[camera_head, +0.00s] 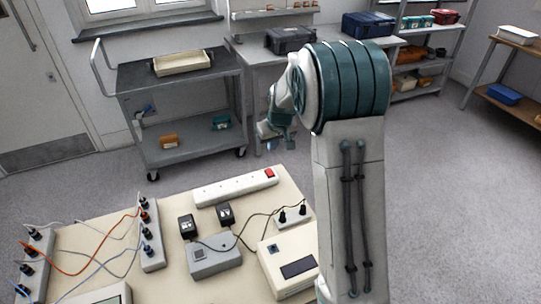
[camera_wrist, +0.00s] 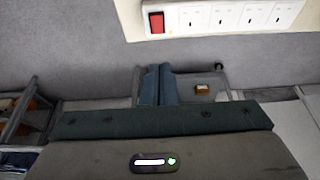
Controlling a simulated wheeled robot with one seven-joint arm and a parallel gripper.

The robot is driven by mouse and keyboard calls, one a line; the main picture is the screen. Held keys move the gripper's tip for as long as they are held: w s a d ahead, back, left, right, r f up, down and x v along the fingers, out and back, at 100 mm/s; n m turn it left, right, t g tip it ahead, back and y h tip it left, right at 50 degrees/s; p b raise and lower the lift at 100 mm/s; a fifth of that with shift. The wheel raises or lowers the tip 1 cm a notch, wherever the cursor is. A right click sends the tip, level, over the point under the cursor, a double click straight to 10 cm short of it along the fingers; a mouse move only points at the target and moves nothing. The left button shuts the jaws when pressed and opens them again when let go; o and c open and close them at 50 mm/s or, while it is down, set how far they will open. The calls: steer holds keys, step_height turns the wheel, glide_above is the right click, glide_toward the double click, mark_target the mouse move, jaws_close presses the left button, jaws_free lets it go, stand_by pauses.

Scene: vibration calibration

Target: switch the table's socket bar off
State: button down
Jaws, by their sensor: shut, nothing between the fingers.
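The white socket bar (camera_head: 235,188) lies along the back edge of the cream table. Its red switch (camera_head: 269,173) is at the bar's right end. In the wrist view the bar (camera_wrist: 222,18) runs along the top, with the red switch (camera_wrist: 156,22) at its left end. The switch looks bright red; I cannot tell its rocker position. My gripper (camera_wrist: 158,69) is shut and empty, its teal fingers together and apart from the bar. In the head view my gripper is beyond the table's back edge, near the switch end, partly hidden by my arm.
On the table (camera_head: 93,238) stand a grey box (camera_head: 214,260) with black plugs, a cream instrument (camera_head: 287,264), a small socket block (camera_head: 292,215) and cabled strips at left. A grey trolley (camera_head: 185,104) stands behind; floor lies clear between.

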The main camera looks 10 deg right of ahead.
steer(key=p, duration=0.2)
glide_toward(269, 174)
steer(key=w+f, duration=0.2)
steer(key=f, duration=0.1)
steer(key=w+f, duration=0.2)
steer(key=shift+a, duration=0.35)
steer(key=shift+f, duration=0.45)
steer(key=shift+f, duration=0.1)
steer(key=shift+w+f+b, duration=0.1)
steer(key=shift+f+b, duration=0.05)
steer(key=shift+b, duration=0.55)
steer(key=shift+s+d+f+b, duration=0.15)
steer(key=shift+s+b, duration=0.2)
steer(key=shift+s, duration=0.55)
